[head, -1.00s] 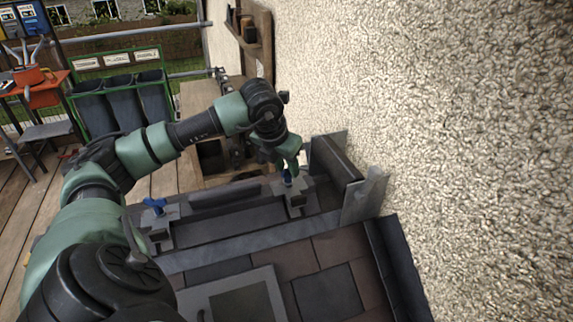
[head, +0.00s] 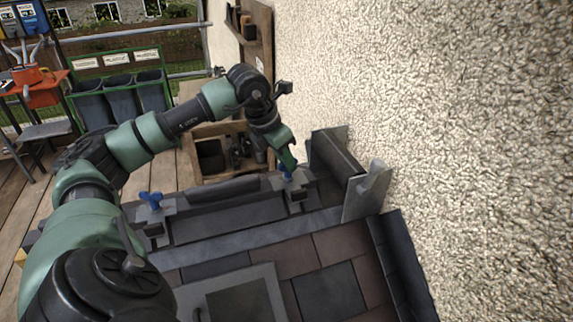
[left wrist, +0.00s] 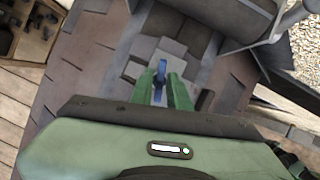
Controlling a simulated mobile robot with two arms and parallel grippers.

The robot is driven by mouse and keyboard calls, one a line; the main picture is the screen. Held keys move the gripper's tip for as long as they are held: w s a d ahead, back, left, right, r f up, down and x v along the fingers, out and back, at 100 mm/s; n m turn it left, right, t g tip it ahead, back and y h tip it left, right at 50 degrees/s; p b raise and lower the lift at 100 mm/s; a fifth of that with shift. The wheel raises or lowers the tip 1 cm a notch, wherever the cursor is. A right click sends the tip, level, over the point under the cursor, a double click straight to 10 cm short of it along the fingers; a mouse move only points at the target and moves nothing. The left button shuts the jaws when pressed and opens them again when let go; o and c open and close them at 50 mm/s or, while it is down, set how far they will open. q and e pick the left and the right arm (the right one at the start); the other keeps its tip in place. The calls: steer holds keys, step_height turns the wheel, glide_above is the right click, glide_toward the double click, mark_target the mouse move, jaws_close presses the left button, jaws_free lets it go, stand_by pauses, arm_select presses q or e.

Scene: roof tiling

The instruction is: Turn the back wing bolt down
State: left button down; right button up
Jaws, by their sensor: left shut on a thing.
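The back wing bolt (head: 287,175) is blue and stands upright on a grey clamp at the right end of the long dark trough, near the wall. My left gripper (head: 287,164) comes down on it from above and is shut on it. In the left wrist view the blue bolt (left wrist: 161,70) shows between the two green fingers (left wrist: 162,88); its lower part is partly hidden. A second blue wing bolt (head: 151,200) stands on another clamp at the left end of the trough. My right gripper is not in view.
The rough wall (head: 450,110) rises close on the right of the bolt. Upright grey metal plates (head: 368,190) stand between bolt and wall. Roof tiles (head: 335,245) lie in front. A wooden crate (head: 212,172) sits behind, and bins (head: 125,100) stand farther back.

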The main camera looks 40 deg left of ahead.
arm_select(q)
steer(key=m, duration=0.1)
steer(key=m+h, duration=0.1)
steer(key=shift+w+a+r+m, duration=0.15)
steer(key=shift+r+m, duration=0.05)
steer(key=shift+m, duration=0.2)
steer(key=m, duration=0.2)
steer(key=shift+w+r+m+g+h, duration=0.1)
steer(key=shift+r+m+g+h, duration=0.05)
steer(key=shift+m+g+h, duration=0.2)
steer(key=shift+a, duration=0.1)
stand_by(0.5)
steer(key=c, duration=1.5)
jaws_free()
steer(key=shift+c, duration=0.2)
steer(key=b+v, duration=0.1)
steer(key=v, duration=0.6)
steer(key=shift+s+r, duration=0.3)
steer(key=shift+a, duration=0.1)
